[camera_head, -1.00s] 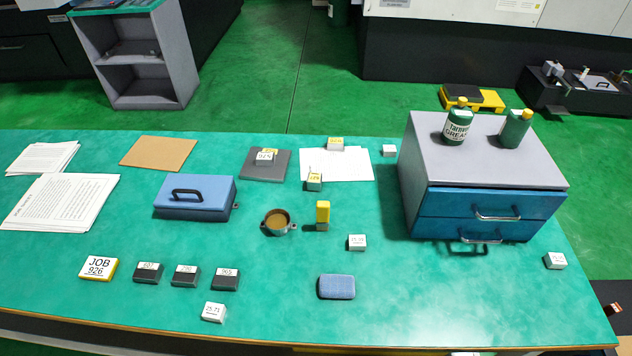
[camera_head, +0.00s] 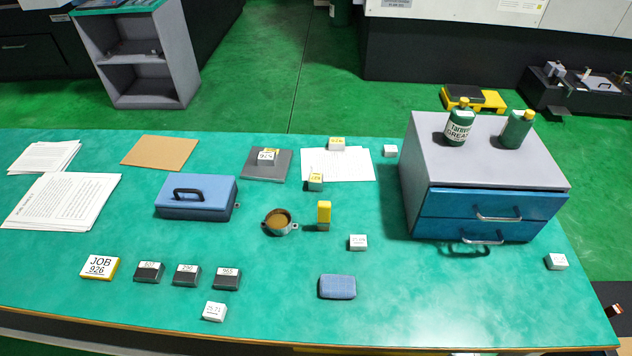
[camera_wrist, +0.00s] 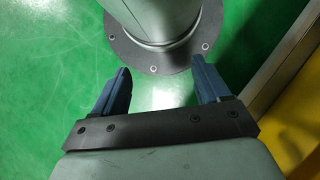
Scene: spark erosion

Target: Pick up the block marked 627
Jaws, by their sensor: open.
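No block reads clearly as 627 in the head view. My gripper (camera_wrist: 158,82) shows only in the wrist view, open and empty, above green floor and a round grey base plate.
On the green bench (camera_head: 400,300) are a JOB 926 sign (camera_head: 100,268), a blue box (camera_head: 196,197), a cup (camera_head: 278,222), a blue-grey pad (camera_head: 337,287), white blocks such as one marked 25.71 (camera_head: 214,311), and a drawer cabinet (camera_head: 490,160) with two bottles. The front right is mostly clear.

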